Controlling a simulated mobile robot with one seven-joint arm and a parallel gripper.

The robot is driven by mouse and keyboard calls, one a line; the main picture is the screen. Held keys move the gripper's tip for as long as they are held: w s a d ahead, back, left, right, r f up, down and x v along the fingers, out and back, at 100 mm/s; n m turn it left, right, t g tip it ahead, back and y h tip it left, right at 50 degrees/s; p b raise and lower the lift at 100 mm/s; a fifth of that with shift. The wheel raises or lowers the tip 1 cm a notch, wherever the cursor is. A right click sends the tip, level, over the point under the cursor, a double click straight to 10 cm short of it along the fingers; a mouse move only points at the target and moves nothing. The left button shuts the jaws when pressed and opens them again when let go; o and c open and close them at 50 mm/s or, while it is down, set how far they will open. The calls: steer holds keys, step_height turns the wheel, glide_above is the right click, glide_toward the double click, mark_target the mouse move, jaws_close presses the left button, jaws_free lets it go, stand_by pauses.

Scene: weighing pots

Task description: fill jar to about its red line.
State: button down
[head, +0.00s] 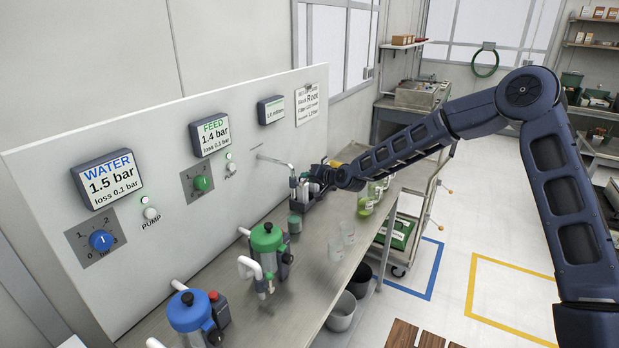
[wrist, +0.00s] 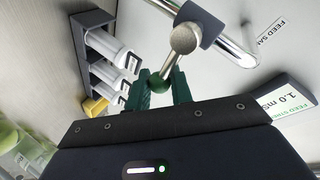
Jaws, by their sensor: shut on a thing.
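In the head view my gripper (head: 319,178) is beside the wall spout (head: 275,160), and the knob is hidden. A small grey-green pot (head: 295,223) stands on the bench below the spout. I cannot make out a red line on any jar.
A green-lidded vessel (head: 267,238) and a blue-lidded one (head: 190,312) stand nearer on the bench (head: 305,285). The panel shows FEED at 1.4 bar (head: 212,134).

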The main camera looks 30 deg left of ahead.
steer(key=shift+f, duration=0.25)
steer(key=c, duration=1.3)
jaws_free()
steer(key=shift+r, duration=0.1)
steer(key=shift+s+d+r, duration=0.1)
steer(key=shift+d+r, duration=0.1)
steer(key=shift+d, duration=0.25)
steer(key=v, duration=0.9)
steer(key=shift+d+r, duration=0.15)
steer(key=shift+d, duration=0.2)
steer(key=shift+s, duration=0.1)
